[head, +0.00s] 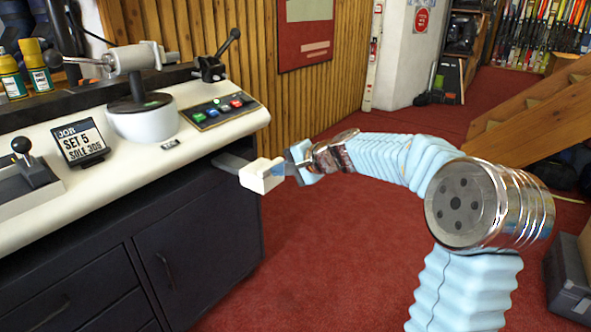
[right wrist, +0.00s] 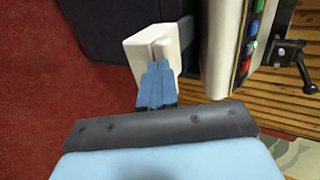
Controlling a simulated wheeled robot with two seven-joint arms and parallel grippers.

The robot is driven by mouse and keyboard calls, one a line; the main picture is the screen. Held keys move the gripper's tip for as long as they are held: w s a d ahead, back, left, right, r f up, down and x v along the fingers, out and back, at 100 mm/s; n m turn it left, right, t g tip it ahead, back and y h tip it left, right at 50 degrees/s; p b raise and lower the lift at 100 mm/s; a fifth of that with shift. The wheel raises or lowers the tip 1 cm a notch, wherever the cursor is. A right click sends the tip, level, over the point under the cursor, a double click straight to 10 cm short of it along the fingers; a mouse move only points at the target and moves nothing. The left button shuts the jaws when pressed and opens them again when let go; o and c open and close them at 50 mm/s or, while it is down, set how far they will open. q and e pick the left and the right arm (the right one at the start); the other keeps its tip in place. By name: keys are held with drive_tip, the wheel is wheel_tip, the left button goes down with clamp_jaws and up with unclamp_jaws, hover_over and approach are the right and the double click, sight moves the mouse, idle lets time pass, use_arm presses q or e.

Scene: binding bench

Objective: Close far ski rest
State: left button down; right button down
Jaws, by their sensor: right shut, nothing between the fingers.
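The far ski rest (head: 262,176) is a white block on a grey bar (head: 230,162) that sticks out from under the bench top at its right end. In the right wrist view the white block (right wrist: 160,42) is just past my fingertips. My right gripper (head: 284,171) is at the block's outer side, with its blue fingers shut together and nothing between them. The fingertips (right wrist: 155,72) overlap the block in the right wrist view and look close to or against it; exact contact is hard to tell. My left gripper is not in view.
The cream bench top (head: 110,165) carries a button panel (head: 220,111), a job sign (head: 80,143) and clamps. Dark cabinets (head: 190,245) are below. Red carpet (head: 330,235) lies open to the right of the bench. Wooden stairs (head: 535,125) stand at the far right.

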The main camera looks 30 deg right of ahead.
sight(236, 168)
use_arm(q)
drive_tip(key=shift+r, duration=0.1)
use_arm(e)
drive_tip(key=shift+w+a, duration=0.2)
drive_tip(key=shift+w, duration=0.3)
